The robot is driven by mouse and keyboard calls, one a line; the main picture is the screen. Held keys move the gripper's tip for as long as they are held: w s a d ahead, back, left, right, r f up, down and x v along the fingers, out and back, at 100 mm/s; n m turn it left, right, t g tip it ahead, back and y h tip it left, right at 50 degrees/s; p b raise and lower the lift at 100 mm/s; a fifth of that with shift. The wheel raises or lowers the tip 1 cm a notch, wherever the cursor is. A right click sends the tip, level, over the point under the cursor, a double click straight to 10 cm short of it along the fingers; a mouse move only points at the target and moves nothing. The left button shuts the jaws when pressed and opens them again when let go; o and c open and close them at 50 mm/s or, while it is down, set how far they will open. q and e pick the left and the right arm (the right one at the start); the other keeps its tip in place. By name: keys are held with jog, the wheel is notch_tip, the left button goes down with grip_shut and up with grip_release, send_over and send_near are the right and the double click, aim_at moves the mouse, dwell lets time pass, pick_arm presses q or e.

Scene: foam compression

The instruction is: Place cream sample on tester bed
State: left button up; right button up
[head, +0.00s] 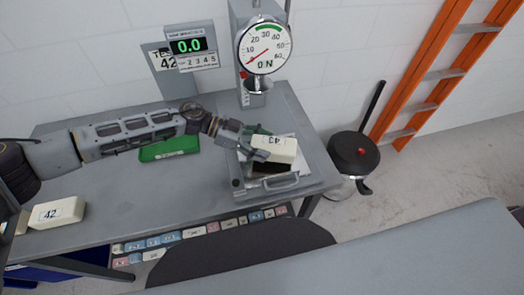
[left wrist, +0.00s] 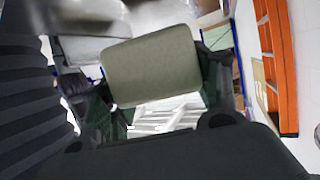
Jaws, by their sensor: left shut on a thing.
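My left gripper (head: 257,145) is shut on a cream block (head: 276,150) with a label that reads upside down, perhaps 43. The block is over the tester bed (head: 306,183), a grey metal plate at the table's right end. A dark patch shows just under the block; I cannot tell whether it is shadow or a dark piece, nor whether the block touches the bed. In the left wrist view the cream block (left wrist: 150,66) sits between the two fingers. Another cream block labelled 42 (head: 56,213) lies at the table's left front. My right gripper is not in view.
The tester's dial gauge (head: 264,48) and press head (head: 258,86) stand behind the bed. A display (head: 190,45) reads 0.0, with a sign partly reading 42. A black-lidded bin (head: 354,153) and orange ladder (head: 430,75) stand right.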

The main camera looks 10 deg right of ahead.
pick_arm(q)
jog(key=shift+f, duration=1.85)
jog(key=o, duration=0.8)
jog(key=shift+f, duration=0.1)
jog(key=shift+c, duration=0.2)
jog(key=b+v, duration=0.1)
jog(key=v, duration=1.1)
jog(key=shift+b, duration=0.35)
